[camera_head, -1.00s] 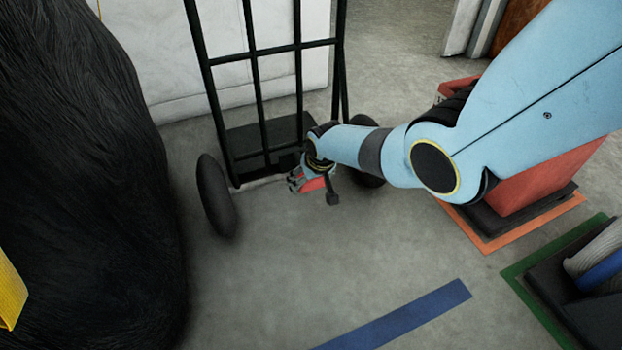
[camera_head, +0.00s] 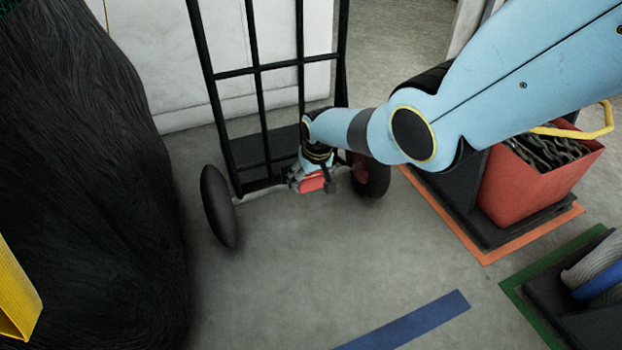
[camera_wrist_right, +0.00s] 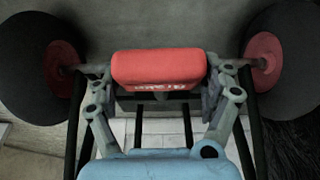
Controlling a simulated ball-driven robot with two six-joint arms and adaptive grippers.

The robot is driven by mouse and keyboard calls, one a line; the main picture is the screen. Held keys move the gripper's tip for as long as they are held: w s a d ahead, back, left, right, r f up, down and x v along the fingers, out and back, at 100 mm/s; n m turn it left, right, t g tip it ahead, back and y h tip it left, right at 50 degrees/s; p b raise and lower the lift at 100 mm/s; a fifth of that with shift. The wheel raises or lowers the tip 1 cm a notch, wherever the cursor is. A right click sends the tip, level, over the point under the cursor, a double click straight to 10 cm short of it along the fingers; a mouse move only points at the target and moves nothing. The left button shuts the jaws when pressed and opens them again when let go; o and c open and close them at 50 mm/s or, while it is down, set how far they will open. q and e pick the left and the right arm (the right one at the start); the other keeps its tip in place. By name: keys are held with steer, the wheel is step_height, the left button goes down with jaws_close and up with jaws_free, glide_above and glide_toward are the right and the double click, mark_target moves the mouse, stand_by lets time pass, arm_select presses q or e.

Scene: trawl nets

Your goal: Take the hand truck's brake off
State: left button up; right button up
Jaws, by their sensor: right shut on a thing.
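The black-framed hand truck (camera_head: 259,69) stands upright with a wheel on each side of its axle. Its red brake pedal (camera_head: 313,183) sits low between the wheels. In the right wrist view the red pedal (camera_wrist_right: 159,69) fills the space between the fingers, with pale lettering on its near face. My right gripper (camera_wrist_right: 159,82) has one finger on each side of the pedal and is shut on it. In the head view my right gripper (camera_head: 306,180) reaches down to the axle and partly hides the pedal. My left gripper is not in view.
A large dark net heap (camera_head: 85,180) stands close on the left. A red bin of chain (camera_head: 535,185) sits on an orange-marked floor area at right. A blue floor stripe (camera_head: 410,322) lies in front. The floor between is clear.

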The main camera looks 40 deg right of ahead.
steer(key=shift+w+d+r, duration=0.15)
steer(key=shift+w, duration=0.05)
steer(key=o, duration=1.4)
steer(key=shift+o, duration=0.9)
steer(key=shift+s, duration=0.15)
steer(key=v, duration=1.1)
steer(key=shift+r, duration=0.45)
steer(key=shift+s, duration=0.15)
